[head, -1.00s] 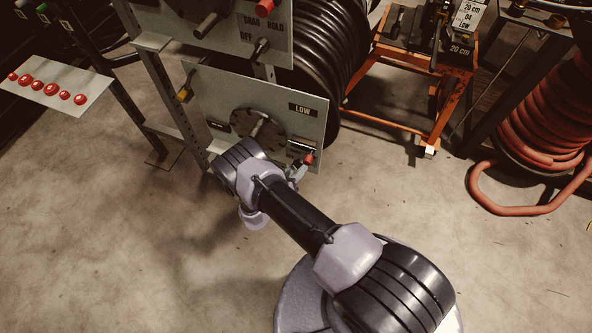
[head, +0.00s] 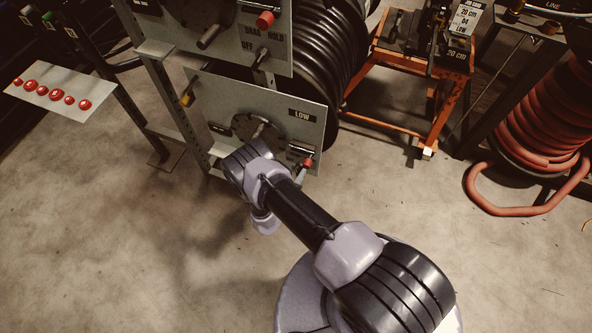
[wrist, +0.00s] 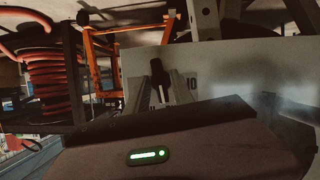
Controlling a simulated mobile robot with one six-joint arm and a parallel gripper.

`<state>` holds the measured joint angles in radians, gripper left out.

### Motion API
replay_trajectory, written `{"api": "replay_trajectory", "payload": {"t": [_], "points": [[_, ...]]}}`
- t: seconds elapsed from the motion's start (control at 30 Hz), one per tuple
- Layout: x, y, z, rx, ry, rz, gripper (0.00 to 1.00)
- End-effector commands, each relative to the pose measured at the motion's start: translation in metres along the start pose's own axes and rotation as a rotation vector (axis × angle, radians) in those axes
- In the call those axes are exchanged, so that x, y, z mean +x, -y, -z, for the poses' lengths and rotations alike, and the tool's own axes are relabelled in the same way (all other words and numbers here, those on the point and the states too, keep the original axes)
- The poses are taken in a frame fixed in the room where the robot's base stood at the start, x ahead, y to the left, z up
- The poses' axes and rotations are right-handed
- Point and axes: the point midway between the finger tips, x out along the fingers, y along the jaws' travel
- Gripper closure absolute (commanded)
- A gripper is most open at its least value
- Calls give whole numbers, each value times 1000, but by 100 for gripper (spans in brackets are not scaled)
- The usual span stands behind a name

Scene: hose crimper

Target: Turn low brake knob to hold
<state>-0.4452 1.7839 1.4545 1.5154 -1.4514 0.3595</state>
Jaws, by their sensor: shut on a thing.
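The low panel (head: 290,103), a grey plate with a black LOW label (head: 302,115), stands beyond my arm in the head view. In the wrist view the low brake knob (wrist: 158,72), a narrow black lever, stands between the two fingers of my gripper (wrist: 163,88), which is shut on it. In the head view my arm hides most of the gripper and the knob. The knob's exact setting cannot be read.
A red knob (head: 307,163) and a round hub with a crank (head: 243,124) are close by on the low panel. The upper panel (head: 285,45) overhangs it. An orange cart (head: 428,130) and a red hose coil (head: 545,125) stand to the right. The near floor is open.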

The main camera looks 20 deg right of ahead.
Motion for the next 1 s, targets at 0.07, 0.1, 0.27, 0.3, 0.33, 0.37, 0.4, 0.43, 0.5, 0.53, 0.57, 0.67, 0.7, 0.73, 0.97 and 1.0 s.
{"api": "replay_trajectory", "payload": {"t": [0.07,0.1,0.27,0.3,0.33,0.37,0.4,0.43,0.5,0.53,0.57,0.67,0.7,0.73,0.97,1.0], "points": [[-1,-2,2,60,2,25,100],[-1,-3,3,97,2,39,100],[-1,-4,2,233,2,96,100],[-1,-4,2,265,2,109,100],[-1,-4,2,288,1,120,100],[-1,-4,2,312,1,130,100],[-1,-4,1,342,2,142,100],[-1,-4,1,364,2,151,100],[-1,-4,1,412,1,171,100],[-1,-4,1,431,2,179,100],[-1,-4,1,450,2,186,100],[-1,-4,0,504,1,210,100],[-1,-4,0,523,1,217,100],[0,-5,0,536,1,221,100],[0,-5,-1,604,1,249,100],[0,-5,-1,610,1,252,100]]}}
